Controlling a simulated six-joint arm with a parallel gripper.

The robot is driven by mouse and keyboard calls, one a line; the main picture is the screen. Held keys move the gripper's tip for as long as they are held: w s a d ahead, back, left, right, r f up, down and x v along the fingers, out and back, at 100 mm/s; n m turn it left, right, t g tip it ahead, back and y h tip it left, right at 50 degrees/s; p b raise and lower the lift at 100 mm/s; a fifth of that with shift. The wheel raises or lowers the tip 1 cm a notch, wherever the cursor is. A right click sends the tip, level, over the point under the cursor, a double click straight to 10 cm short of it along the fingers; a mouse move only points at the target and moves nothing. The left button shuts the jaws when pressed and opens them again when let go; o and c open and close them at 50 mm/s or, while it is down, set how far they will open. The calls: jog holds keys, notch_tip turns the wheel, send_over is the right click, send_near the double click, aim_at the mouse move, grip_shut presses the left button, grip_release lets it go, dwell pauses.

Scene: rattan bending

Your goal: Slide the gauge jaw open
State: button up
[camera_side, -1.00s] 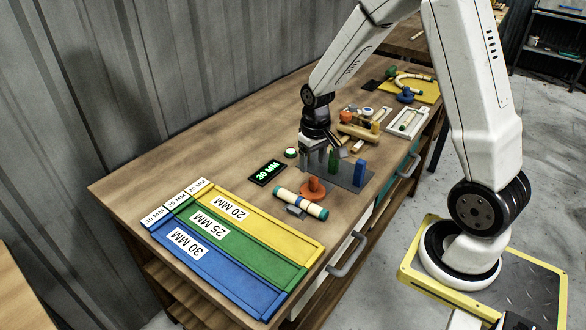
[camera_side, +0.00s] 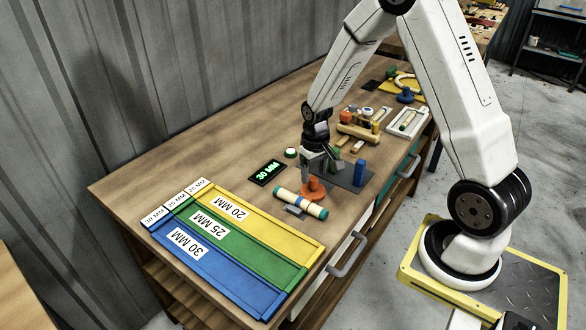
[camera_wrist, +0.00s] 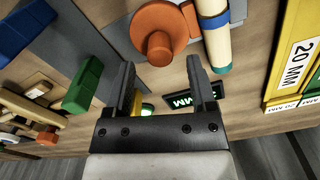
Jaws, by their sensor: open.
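The gauge has a grey plate (camera_side: 345,178) with an upright blue block (camera_side: 359,172) at its right. A green block (camera_wrist: 82,86) stands left of my fingers in the wrist view, and is mostly hidden behind my gripper in the side view. My gripper (camera_side: 322,170) is open and empty, above the plate's left part. An orange round knob (camera_side: 313,190) lies just below it in the side view; in the wrist view the knob (camera_wrist: 160,30) shows beyond my fingertips. I cannot tell which block is the sliding jaw.
A rattan piece (camera_side: 300,203) with a blue band and green end rests in front of the knob. Blue, green and yellow labelled trays (camera_side: 272,228) fill the near left. Wooden pieces (camera_side: 358,130) lie behind the gauge.

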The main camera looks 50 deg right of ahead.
aim_at(314, 178)
jog(key=shift+f, duration=1.8)
grip_shut()
